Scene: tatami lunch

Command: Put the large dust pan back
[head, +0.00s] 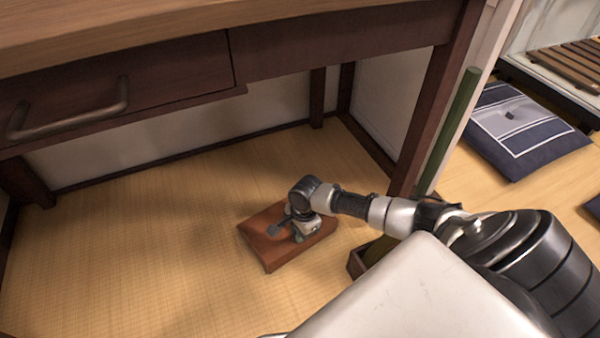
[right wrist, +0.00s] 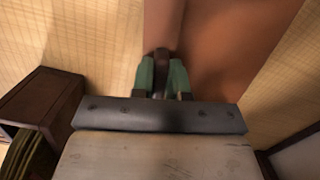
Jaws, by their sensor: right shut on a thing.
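The large dust pan (head: 268,246) is a flat, reddish-brown piece on the tatami floor under the wooden desk. My right gripper (head: 302,228) is over it, reaching in from the right. In the right wrist view, the green-padded fingers of my right gripper (right wrist: 162,75) are shut on a dark brown handle, with the brown pan (right wrist: 225,50) beyond. The arm and gripper hide part of the pan in the head view. I cannot tell whether the pan touches the floor. My left gripper is out of view.
The desk (head: 190,75) has a drawer with a metal handle (head: 70,108). A small dark wooden box (head: 357,264) stands right of the pan, also in the right wrist view (right wrist: 42,98). A green pole (head: 450,130) stands by the desk leg. A blue cushion (head: 545,150) lies at right. Floor left of the pan is clear.

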